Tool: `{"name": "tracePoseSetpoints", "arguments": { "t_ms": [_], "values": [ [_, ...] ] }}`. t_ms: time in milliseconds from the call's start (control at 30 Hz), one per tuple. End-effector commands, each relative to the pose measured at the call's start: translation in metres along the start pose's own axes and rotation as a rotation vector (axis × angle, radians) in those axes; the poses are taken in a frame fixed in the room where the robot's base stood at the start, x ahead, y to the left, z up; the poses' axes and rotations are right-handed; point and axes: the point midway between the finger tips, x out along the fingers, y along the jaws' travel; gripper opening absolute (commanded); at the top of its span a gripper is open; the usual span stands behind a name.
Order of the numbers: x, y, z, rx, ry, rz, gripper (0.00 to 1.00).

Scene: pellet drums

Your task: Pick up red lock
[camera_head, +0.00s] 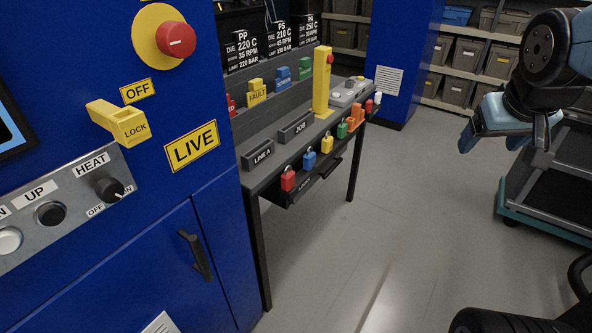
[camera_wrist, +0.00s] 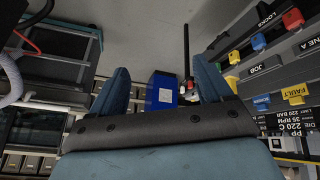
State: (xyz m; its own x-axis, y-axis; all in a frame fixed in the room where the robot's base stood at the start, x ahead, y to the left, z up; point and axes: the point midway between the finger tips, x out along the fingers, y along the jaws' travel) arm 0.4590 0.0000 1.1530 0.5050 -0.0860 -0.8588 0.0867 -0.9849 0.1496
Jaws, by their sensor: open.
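The red lock (camera_head: 288,180) is a small padlock hanging at the near end of a row on the workbench's front edge, in front of the LINE A label. A blue lock (camera_head: 309,160) hangs just beyond it, then a yellow lock (camera_head: 327,144) and a green lock (camera_head: 342,130). My gripper (camera_head: 492,138) is at the upper right of the head view, well to the right of the bench. It is open and empty, with both blue fingers apart in the wrist view (camera_wrist: 163,75). Coloured locks show small at the wrist view's upper right.
A blue cabinet (camera_head: 215,215) with a yellow LOCK lever (camera_head: 122,124) and red button (camera_head: 176,40) fills the left. A cart (camera_head: 560,170) stands at the right. Shelves with bins (camera_head: 462,70) line the back. The grey floor (camera_head: 400,230) between is clear.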

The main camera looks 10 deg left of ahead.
Motion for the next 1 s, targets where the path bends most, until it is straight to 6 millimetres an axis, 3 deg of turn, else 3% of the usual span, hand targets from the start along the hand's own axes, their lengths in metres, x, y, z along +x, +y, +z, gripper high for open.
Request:
{"name": "tracePoseSetpoints", "arguments": {
  "t_ms": [200, 500, 733, 1000],
  "values": [
    [0.060, -0.004, -0.037, -0.167, 0.027, 0.034, 0.79],
    [0.145, -0.028, -0.072, -0.401, 0.091, -0.003, 0.79],
    [0.208, -0.061, -0.083, -0.557, 0.160, -0.098, 0.79],
    [0.274, -0.113, -0.079, -0.706, 0.263, -0.256, 0.79]
  ]
}}
